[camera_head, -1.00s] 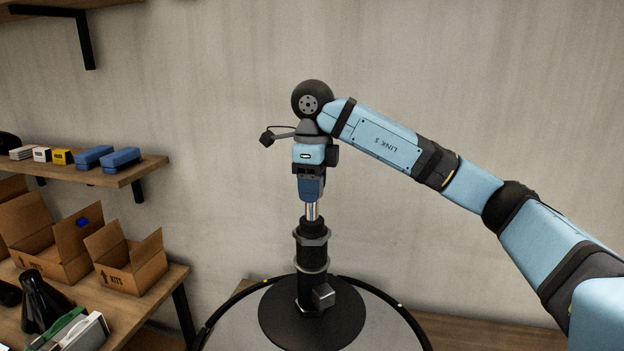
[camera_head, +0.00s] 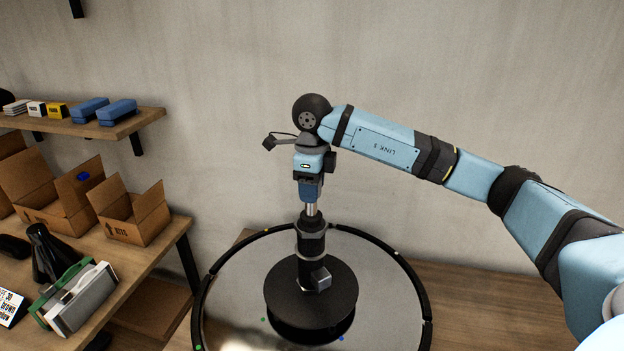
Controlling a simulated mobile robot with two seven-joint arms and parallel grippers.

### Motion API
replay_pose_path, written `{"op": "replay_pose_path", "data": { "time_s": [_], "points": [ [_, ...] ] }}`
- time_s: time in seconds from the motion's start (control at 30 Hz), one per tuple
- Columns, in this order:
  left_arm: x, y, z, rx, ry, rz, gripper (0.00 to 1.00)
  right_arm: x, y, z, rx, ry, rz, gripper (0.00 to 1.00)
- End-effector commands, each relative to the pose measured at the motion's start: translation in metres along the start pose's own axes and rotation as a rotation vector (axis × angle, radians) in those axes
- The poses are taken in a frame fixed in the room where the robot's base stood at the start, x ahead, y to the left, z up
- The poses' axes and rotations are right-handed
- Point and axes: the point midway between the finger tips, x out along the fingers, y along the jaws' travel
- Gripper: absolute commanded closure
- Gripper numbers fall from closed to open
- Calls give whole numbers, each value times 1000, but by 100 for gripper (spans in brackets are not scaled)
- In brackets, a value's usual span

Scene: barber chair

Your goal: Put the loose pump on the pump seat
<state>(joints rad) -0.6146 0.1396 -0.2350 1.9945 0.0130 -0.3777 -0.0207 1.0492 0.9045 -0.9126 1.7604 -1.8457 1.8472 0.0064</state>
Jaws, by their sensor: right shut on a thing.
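My right gripper (camera_head: 311,192) points straight down and is shut on the loose pump's upper end, at the bright metal rod (camera_head: 311,209). The pump is a dark upright column (camera_head: 311,243) with a small grey block (camera_head: 320,279) on its side and a wide black disc (camera_head: 285,290) at its foot. The disc hangs over a shiny round plate (camera_head: 240,290). A dark shape shows just under the disc; I cannot tell whether it is the pump seat, a shadow or a reflection, nor whether they touch. My left gripper is not in view.
A dark ring (camera_head: 428,300) rims the plate, with small green and blue dots inside. The wall behind is bare.

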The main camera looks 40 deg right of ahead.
Motion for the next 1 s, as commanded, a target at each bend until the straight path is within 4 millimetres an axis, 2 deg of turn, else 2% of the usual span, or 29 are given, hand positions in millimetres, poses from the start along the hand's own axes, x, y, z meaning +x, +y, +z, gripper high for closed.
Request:
{"op": "replay_pose_path", "data": {
  "time_s": [0.03, 0.3, 0.53, 0.57, 0.67, 1.0],
  "points": [
    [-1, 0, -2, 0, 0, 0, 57, -1, -1, 0, 1, -6, -3, 100],
    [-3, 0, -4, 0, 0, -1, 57, 28, -1, 0, -1, -6, -3, 100],
    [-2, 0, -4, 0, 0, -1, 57, 30, -1, 1, -1, -7, -4, 100],
    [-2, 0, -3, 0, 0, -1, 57, 37, 0, 0, -1, 2, 1, 51],
    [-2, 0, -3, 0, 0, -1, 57, 37, 0, 0, -1, 2, 1, 28],
    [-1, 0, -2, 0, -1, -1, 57, 33, 0, 0, -1, 1, 0, 28]
  ]
}}
